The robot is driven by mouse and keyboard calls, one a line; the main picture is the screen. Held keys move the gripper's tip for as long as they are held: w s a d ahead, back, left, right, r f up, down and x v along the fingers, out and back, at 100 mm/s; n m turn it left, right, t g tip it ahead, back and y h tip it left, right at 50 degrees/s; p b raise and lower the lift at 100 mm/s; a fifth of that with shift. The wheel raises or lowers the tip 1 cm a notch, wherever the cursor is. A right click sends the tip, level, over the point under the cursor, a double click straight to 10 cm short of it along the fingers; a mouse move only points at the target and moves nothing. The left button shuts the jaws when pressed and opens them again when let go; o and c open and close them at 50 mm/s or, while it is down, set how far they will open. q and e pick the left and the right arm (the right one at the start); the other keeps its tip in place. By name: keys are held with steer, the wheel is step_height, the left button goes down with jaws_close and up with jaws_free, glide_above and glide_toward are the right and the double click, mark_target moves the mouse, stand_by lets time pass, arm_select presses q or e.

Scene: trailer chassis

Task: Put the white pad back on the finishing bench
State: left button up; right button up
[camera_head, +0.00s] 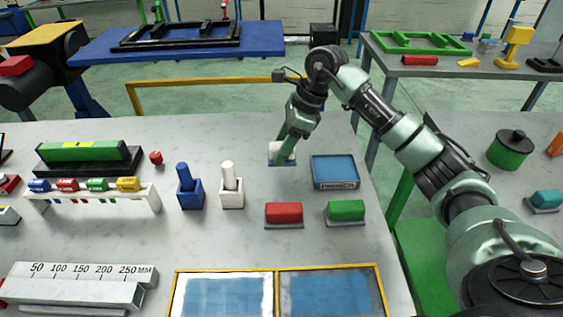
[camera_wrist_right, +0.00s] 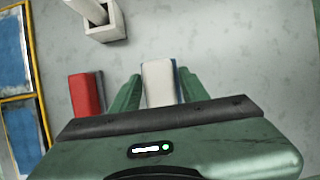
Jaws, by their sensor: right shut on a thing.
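The white pad (camera_head: 284,150) is a small white block with a blue strip along its lower edge. It is between the fingers of my right gripper (camera_head: 287,138), which is shut on it and points down over the grey finishing bench (camera_head: 245,253). In the right wrist view the white pad (camera_wrist_right: 159,84) stands between the two green fingertips (camera_wrist_right: 158,92). I cannot tell whether its underside touches the bench. My left gripper is not in view.
A blue-topped tray (camera_head: 335,170) is just right of the pad. A red pad (camera_head: 284,214) and a green pad (camera_head: 346,211) lie nearer. White (camera_head: 231,193) and blue (camera_head: 189,193) holders stand to the left. Yellow-framed panels (camera_head: 278,290) are at the front.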

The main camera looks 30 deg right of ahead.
step_height(320, 180, down, 6)
steer(key=shift+r+p, duration=0.25)
steer(key=shift+p, duration=0.1)
steer(key=shift+f, duration=0.25)
steer(key=o, duration=1.5)
steer(key=shift+c, duration=0.2)
steer(key=shift+r, duration=0.25)
steer(key=shift+d+r, duration=0.15)
steer(key=shift+r, duration=0.15)
steer(key=b+v, duration=0.1)
steer(key=v, duration=1)
steer(key=shift+b, duration=0.3)
steer(key=shift+r, duration=0.1)
